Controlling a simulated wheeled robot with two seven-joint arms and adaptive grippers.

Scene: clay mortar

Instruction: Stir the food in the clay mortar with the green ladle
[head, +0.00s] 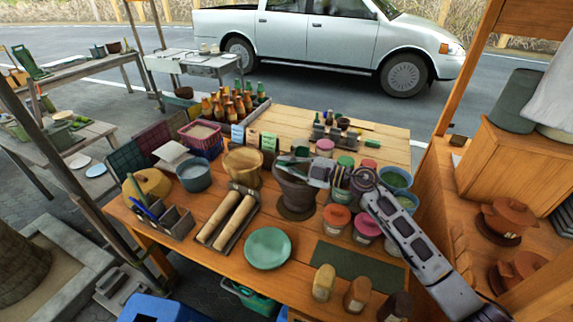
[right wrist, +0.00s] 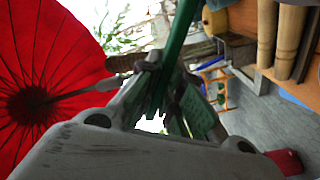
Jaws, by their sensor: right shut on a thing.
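The clay mortar (head: 295,194) is a dark grey-brown pot standing on the wooden table, right of the wooden pestles. My right gripper (head: 290,162) is over the mortar's mouth, its arm coming in from the right. In the right wrist view my right gripper (right wrist: 168,105) is shut on the green ladle (right wrist: 182,30), whose green handle runs up between the fingers. The ladle's bowl end does not show clearly. The food inside the mortar is hidden by my gripper and the rim. My left gripper is not in view.
Left of the mortar are a wooden bucket (head: 243,166) and a tray with two wooden rollers (head: 227,217). A green plate (head: 267,248) lies in front. Several lidded jars (head: 337,218) crowd the right side. Bottles (head: 226,104) stand behind.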

